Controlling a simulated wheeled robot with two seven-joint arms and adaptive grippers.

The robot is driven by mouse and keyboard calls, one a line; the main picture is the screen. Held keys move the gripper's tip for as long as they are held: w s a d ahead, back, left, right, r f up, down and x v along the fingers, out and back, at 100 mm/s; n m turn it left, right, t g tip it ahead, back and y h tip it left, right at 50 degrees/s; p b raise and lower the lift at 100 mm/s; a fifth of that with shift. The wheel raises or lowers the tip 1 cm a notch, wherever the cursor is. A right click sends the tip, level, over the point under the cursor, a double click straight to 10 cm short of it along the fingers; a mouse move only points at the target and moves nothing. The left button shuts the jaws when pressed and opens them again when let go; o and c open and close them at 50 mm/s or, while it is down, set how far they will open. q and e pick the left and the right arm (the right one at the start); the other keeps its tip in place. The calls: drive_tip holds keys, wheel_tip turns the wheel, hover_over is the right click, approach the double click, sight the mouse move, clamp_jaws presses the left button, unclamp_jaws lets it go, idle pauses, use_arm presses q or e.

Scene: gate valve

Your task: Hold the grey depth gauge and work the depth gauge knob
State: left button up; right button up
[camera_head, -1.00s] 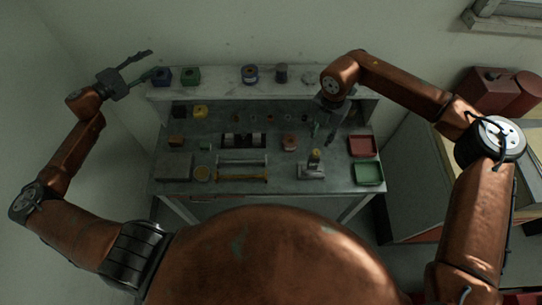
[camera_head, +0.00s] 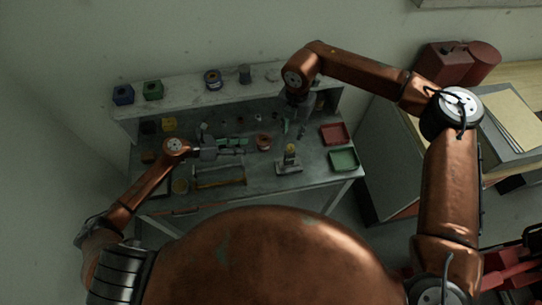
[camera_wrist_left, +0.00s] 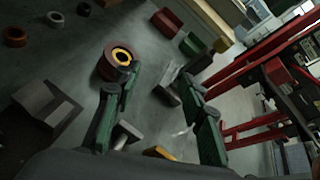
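A small grey upright device with a yellow top (camera_head: 289,161), which looks like the depth gauge, stands on the bench front, right of centre. Its knob is too small to make out for sure. A grey part, probably the same device, shows between the fingers in the left wrist view (camera_wrist_left: 168,92). My left gripper (camera_head: 246,146) is low over the middle of the bench, left of the device, its fingers pointing right. In the left wrist view its green fingers (camera_wrist_left: 158,75) are spread with nothing held. My right gripper (camera_head: 294,128) points down behind the device, fingers apparently apart and empty.
A brown spool (camera_head: 264,142) sits close to the left fingertips, and also shows in the left wrist view (camera_wrist_left: 112,64). A red tray (camera_head: 334,134) and a green tray (camera_head: 344,160) lie at the right. A yellow-handled tool (camera_head: 220,181) lies at the front. The shelf (camera_head: 185,90) stands behind.

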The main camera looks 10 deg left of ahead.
sight(289, 157)
use_arm(q)
drive_tip(key=shift+s+d+f+m+g, duration=0.2)
drive_tip(key=shift+d+f+m, duration=0.6)
drive_tip(key=shift+d, duration=2.2)
drive_tip(key=shift+w+d+f+m+g, duration=0.2)
drive_tip(key=shift+d+f+m, duration=0.65)
drive_tip(key=shift+d, duration=2.15)
drive_tip(key=shift+s+d+f+m+g, duration=0.3)
drive_tip(key=shift+d+m, duration=0.95)
drive_tip(key=shift+d, duration=1.75)
drive_tip(key=shift+w, duration=0.1)
drive_tip(key=shift+h, duration=0.3)
drive_tip(key=shift+c, duration=0.5)
clamp_jaws()
use_arm(e)
drive_tip(key=shift+o, duration=0.4)
